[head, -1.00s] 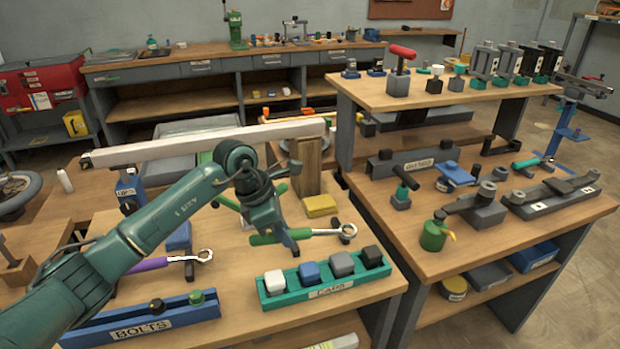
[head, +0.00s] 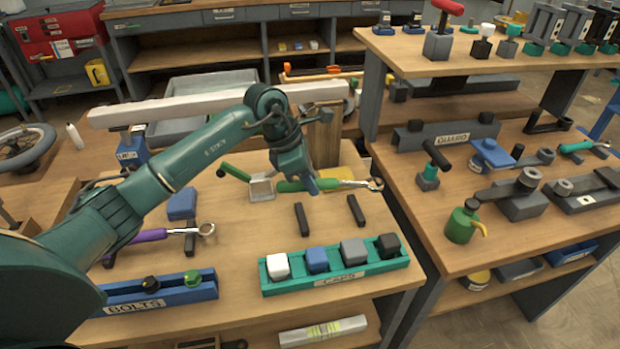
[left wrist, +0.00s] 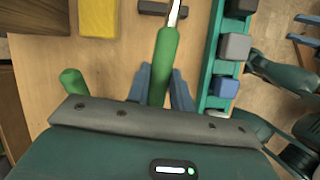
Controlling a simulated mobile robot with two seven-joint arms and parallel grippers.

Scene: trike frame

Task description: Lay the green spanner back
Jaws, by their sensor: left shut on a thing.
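The green spanner (head: 298,186) has a green handle and a bright metal shaft with a ring end pointing right. My left gripper (head: 313,188) is shut on its handle. In the left wrist view the handle (left wrist: 163,60) sits between the two blue-grey fingers (left wrist: 160,92). In the head view the spanner shows behind two black rest bars, a left one (head: 301,218) and a right one (head: 356,211), which are bare on the bench. It appears held above the bench; the exact height is unclear.
A green caps tray (head: 336,279) with several blocks stands in front of the bars. A yellow block (head: 340,177) is behind the spanner. To the left are a purple spanner (head: 150,236) and a blue bolts tray (head: 160,293). A wooden post (head: 324,135) rises behind.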

